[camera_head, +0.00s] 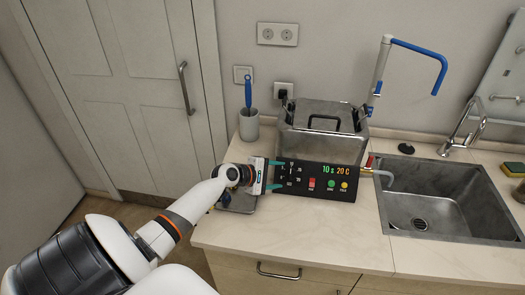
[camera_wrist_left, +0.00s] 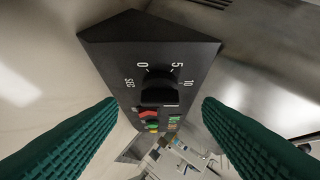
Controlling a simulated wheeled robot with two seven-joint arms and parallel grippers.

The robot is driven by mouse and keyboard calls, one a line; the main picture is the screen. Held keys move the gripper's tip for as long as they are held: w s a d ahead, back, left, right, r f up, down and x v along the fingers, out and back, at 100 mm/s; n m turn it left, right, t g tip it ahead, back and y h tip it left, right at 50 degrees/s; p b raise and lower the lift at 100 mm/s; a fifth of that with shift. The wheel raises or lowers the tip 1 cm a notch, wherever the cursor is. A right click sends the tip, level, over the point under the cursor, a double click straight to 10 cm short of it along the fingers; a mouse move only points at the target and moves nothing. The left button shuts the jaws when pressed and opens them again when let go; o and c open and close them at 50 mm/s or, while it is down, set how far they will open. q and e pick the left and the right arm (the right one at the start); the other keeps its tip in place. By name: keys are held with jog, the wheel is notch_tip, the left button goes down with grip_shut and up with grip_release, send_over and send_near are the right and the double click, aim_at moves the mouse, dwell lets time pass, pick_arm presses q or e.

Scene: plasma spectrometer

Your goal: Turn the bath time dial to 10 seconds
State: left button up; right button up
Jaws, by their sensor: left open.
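The black control panel (camera_head: 318,181) on the front of the steel bath (camera_head: 320,130) shows a lit readout (camera_head: 336,169) of 10 s in green and 20 C in orange. In the left wrist view the black bath time dial (camera_wrist_left: 160,88) sits on the panel face, with 0, 5, 10 and SEC marked around it. I cannot clearly tell where its pointer stands. My left gripper (camera_head: 277,174) is at the panel's left end. Its green fingers are open, one on each side of the dial in the wrist view, with gaps showing. My right gripper is not in view.
A red switch (camera_head: 311,183) and green and yellow buttons (camera_head: 331,184) sit on the panel, right of my gripper. A grey cup (camera_head: 248,127) with a blue-handled tool stands behind it. A sink (camera_head: 450,195) is at the right. The front counter (camera_head: 310,230) is clear.

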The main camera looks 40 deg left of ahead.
pick_arm(q)
jog(key=v, duration=0.7)
jog(key=shift+b, duration=0.35)
jog(key=shift+s, duration=0.1)
